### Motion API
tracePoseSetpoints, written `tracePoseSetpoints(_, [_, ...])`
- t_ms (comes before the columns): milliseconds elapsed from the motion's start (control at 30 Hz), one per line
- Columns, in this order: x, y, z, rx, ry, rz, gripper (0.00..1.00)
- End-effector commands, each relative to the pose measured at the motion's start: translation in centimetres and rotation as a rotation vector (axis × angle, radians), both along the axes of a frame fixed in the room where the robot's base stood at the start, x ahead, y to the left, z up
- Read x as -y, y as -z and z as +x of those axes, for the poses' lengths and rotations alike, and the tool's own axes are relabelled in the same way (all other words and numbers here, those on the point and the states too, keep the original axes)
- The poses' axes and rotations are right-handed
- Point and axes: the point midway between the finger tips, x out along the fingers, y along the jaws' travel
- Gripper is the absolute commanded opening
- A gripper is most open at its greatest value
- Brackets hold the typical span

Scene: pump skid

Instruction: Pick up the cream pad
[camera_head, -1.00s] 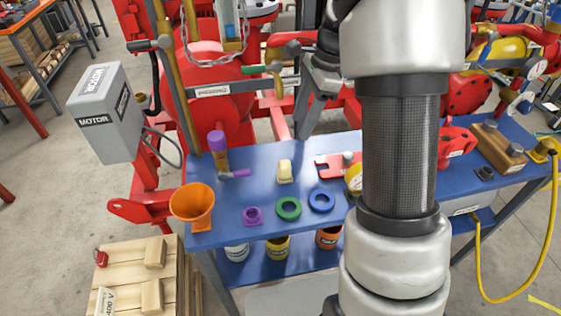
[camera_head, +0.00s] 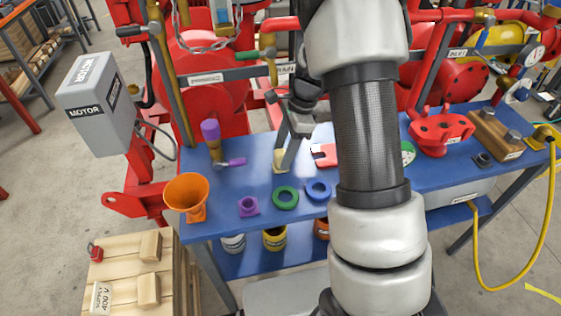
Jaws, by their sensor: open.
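The cream pad (camera_head: 279,161) is a small pale block on the blue bench, behind the green ring. My gripper (camera_head: 288,150) hangs over the bench at the pad, pointing down, and is open. A grey finger passes in front of the pad's right side and hides part of it. I cannot tell whether the finger touches the pad.
On the blue bench (camera_head: 235,215) are an orange funnel (camera_head: 187,193), a purple-handled tool (camera_head: 213,142), a purple square piece (camera_head: 248,206), a green ring (camera_head: 285,197), a blue ring (camera_head: 318,190) and a red forked plate (camera_head: 324,154). Red pipework stands behind.

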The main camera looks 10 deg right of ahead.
Motion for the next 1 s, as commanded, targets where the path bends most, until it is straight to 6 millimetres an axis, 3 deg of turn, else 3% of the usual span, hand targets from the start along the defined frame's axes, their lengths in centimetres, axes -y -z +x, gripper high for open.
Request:
tracePoseSetpoints(100, [-0.34,1.26,-0.02,0.000,-0.002,0.000,0.50])
tracePoseSetpoints(300, [-0.37,1.27,0.03,0.001,-0.002,0.000,0.50])
tracePoseSetpoints(600, [-0.36,1.25,0.03,0.001,-0.001,0.000,0.06])
tracePoseSetpoints(1000, [-0.36,0.41,0.08,0.002,0.000,0.000,0.06])
